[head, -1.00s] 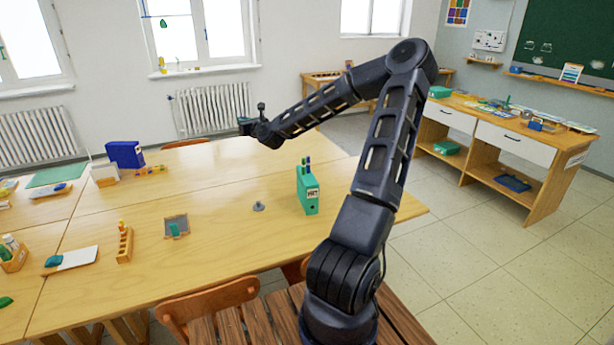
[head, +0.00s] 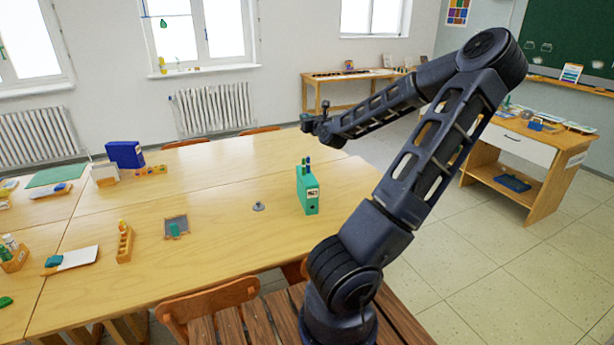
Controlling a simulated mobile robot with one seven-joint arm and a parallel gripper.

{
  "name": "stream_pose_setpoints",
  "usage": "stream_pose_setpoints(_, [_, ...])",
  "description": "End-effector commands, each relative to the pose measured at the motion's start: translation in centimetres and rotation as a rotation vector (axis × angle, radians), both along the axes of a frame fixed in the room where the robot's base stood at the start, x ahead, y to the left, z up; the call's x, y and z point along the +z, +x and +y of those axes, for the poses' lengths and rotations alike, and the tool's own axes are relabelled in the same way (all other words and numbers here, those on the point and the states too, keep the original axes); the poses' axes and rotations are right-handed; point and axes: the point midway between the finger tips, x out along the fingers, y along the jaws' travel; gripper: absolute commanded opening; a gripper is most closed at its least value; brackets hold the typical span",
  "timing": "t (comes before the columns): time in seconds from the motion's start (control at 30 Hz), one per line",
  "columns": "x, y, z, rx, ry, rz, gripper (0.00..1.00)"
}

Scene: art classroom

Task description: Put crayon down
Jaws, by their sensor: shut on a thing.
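My gripper (head: 308,123) is at the far end of my arm, raised over the back right part of the wooden table (head: 225,215). It is small in the head view and appears behind and above the green holder. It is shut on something. The crayon itself cannot be made out between the fingers at this size.
A green holder (head: 307,193) with pens in it stands near the table's right edge. A small grey piece (head: 258,207), a framed tray (head: 176,227), a wooden block holder (head: 125,243) and a blue box (head: 125,154) also stand there. The table's back middle is clear.

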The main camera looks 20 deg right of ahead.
Motion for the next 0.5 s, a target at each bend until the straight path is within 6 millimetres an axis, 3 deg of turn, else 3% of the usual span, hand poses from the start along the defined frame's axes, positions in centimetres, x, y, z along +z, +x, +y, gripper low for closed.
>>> stream_pose_setpoints(0.27, [-0.6, -1.4, -1.7, -0.023, 0.001, 0.0, 0.0])
stream_pose_setpoints(0.5, [-5.0, -1.3, -1.6, -0.021, 0.003, 0.002, 0.0])
